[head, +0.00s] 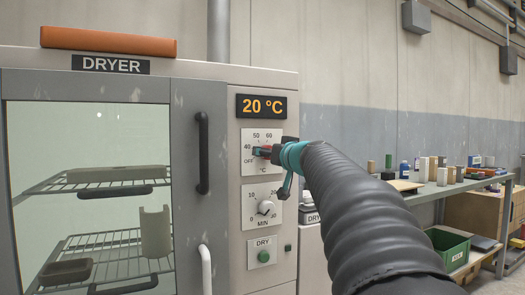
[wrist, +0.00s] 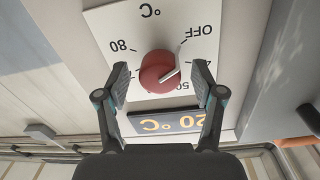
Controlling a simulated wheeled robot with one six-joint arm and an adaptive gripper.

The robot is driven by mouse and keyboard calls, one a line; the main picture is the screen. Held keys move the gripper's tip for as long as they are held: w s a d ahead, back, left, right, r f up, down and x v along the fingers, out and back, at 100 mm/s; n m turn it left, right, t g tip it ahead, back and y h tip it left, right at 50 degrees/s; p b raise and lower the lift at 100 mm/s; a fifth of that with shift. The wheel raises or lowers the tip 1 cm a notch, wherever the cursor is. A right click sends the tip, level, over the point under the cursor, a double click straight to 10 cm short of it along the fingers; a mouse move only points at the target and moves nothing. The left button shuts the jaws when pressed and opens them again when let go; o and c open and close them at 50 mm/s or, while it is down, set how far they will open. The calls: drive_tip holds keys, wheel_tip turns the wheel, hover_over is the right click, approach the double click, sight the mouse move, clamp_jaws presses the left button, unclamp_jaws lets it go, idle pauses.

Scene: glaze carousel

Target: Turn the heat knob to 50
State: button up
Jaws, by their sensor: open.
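The heat knob is a red round knob (wrist: 158,72) on a white dial plate (wrist: 118,22) marked OFF, 40, 50 and 80 in the wrist view, which shows it upside down. In the head view the knob (head: 262,151) is partly hidden by my gripper (head: 276,153). In the wrist view my gripper (wrist: 162,82) is open, with one finger on each side of the knob and visible gaps between. The display (head: 264,106) above the dial reads 20 °C.
Below the heat dial are a minute timer knob (head: 266,208) and a green DRY button (head: 264,256). A black door handle (head: 202,153) stands left of the dials. The dryer's glass door (head: 90,130) shows racks with pieces. A bench (head: 450,186) with small items stands at right.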

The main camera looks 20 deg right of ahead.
drive_tip(key=shift+w, duration=0.2)
drive_tip(key=c, duration=1.1)
drive_tip(key=shift+c, duration=0.2)
